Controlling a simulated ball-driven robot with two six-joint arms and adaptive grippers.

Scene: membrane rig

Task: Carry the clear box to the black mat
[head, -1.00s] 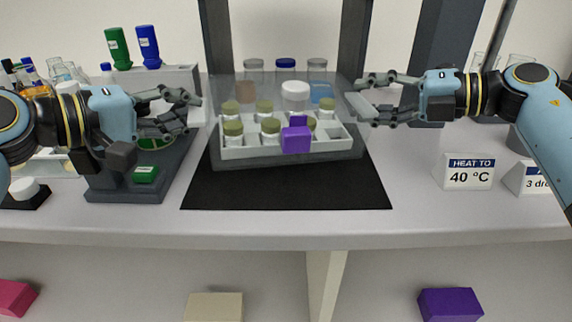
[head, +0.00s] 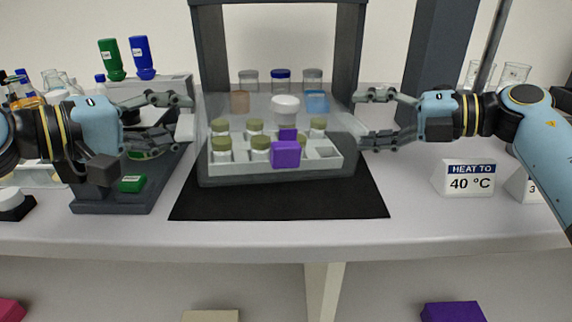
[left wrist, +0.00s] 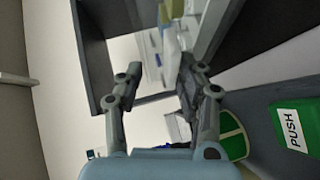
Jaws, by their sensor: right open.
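The clear box (head: 205,165) stands over the black mat (head: 280,205), inside the mat's outline in the head view. I cannot tell whether its base is in full contact. My right gripper (head: 360,119) is open beside the box's right wall.
A dark frame (head: 355,50) rises behind the box, with several jars between its posts. A dark stand with a green button (head: 131,184) is at the left. A "HEAT TO 40 °C" sign (head: 468,178) stands right of the mat. The mat's front strip is clear.

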